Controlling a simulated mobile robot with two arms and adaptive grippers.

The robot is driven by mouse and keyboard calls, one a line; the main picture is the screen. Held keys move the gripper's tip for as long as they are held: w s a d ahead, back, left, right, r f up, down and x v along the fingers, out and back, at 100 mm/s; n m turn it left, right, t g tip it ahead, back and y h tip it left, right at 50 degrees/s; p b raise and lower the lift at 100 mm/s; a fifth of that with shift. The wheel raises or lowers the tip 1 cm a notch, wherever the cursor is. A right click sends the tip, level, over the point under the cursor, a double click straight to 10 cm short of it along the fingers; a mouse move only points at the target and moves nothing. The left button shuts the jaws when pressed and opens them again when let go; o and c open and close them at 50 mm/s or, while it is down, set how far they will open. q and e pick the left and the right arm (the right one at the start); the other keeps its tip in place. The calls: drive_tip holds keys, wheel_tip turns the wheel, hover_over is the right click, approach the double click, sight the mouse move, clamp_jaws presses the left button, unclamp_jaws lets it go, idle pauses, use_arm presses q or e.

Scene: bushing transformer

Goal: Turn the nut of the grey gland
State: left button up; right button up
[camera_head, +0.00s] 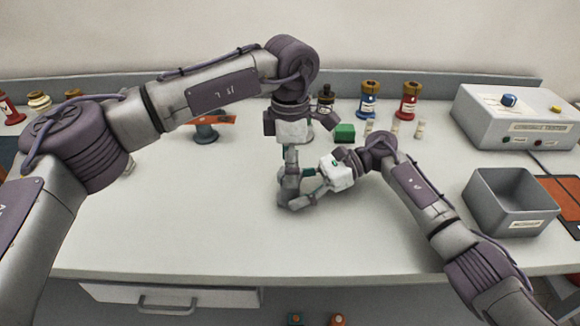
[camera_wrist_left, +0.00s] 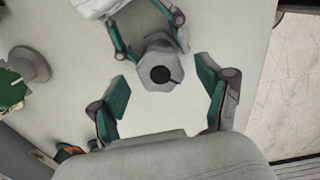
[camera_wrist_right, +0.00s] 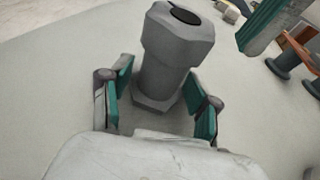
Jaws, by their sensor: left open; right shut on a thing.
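The grey gland (camera_wrist_right: 165,75) stands upright in the right wrist view, with a wide faceted nut (camera_wrist_right: 178,38) on top and a dark round opening. My right gripper (camera_wrist_right: 158,75) is shut on the gland's body below the nut. In the left wrist view the gland (camera_wrist_left: 158,52) shows from above, between the right gripper's teal fingers. My left gripper (camera_wrist_left: 163,93) is open and empty, its fingers apart near the gland and not touching it. In the head view both grippers meet mid-table, and the arms and fingers largely hide the gland.
A grey tester box (camera_head: 515,115) and an open grey bin (camera_head: 508,200) stand at the right. A green block (camera_head: 345,132), a blue bushing (camera_head: 369,100) and a red bushing (camera_head: 408,101) stand behind the grippers. The front middle of the table (camera_head: 200,230) is clear.

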use_arm(q)
drive_tip(key=shift+f, duration=0.45)
drive_tip(key=shift+c, duration=0.2)
drive_tip(key=c, duration=1.1)
drive_tip(key=shift+c, duration=0.2)
drive_tip(key=shift+n, duration=0.5)
drive_tip(key=n, duration=0.5)
drive_tip(key=shift+n, duration=0.4)
drive_tip(key=n, duration=0.3)
drive_tip(key=shift+n, duration=2)
